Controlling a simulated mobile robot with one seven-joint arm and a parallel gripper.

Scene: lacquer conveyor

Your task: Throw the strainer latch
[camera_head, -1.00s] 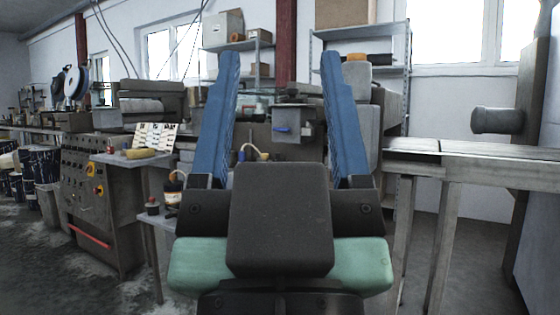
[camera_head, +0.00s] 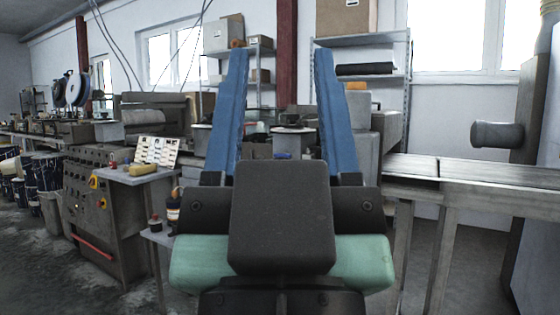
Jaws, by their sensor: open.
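My gripper (camera_head: 280,50) stands upright in the middle of the view, its two blue fingers wide apart with nothing between them. Beyond it, in the gap between the fingers, is a small grey box-like unit (camera_head: 293,142) on the machine. A small blue piece (camera_head: 282,155) shows low on its front, just above my gripper's dark body. I cannot tell whether this blue piece is the strainer latch or how it is set. My gripper touches neither. The lower part of the unit is hidden behind my gripper.
A side shelf (camera_head: 137,176) with a yellow sponge (camera_head: 143,169) and a colour card (camera_head: 158,151) stands at left, by a control cabinet (camera_head: 95,205) with knobs. A lower stand holds a jar (camera_head: 173,207). At right, a metal conveyor table (camera_head: 480,181) runs across. Floor shows at far left.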

